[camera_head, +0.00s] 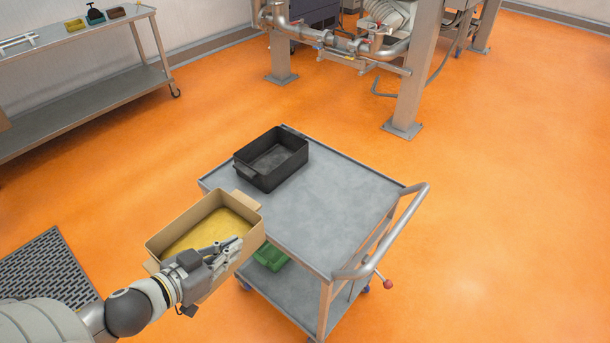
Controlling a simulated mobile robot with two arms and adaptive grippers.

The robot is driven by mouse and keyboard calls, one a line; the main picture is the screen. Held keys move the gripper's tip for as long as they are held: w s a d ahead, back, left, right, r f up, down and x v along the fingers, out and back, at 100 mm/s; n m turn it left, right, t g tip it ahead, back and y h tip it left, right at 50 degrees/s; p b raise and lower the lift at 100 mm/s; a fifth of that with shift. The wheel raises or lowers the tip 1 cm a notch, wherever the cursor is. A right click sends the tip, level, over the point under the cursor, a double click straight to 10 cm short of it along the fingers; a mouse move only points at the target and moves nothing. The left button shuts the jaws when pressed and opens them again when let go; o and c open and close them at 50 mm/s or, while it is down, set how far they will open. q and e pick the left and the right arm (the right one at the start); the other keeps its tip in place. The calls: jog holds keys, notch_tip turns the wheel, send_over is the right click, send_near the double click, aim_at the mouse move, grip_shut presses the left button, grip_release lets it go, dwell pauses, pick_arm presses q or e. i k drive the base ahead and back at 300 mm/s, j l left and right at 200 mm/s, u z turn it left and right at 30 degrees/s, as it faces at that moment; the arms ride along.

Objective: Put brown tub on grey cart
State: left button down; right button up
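The brown tub (178,224), an open box with a yellow inside bottom, is at the left side of the grey cart (335,205). It appears held up in the air, its right end close to the cart's left corner; whether they touch is unclear. My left gripper (226,253) is at the tub's near wall, its fingers apparently closed on that wall. The gripper covers part of the tub's near side. The cart's top is grey with a curved push handle on the right. My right gripper is not in view.
A black tub (271,159) stands at the far left part of the cart top; the middle and right are clear. A green tub (270,257) sits on the lower shelf. A metal table (75,45) is back left, steel machinery (411,80) behind, a floor grating (48,268) at left.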

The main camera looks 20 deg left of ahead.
aim_at(330, 203)
jog(key=i+l, duration=0.2)
jog(key=i, duration=0.2)
jog(key=i+l, duration=0.2)
jog(key=i, duration=0.25)
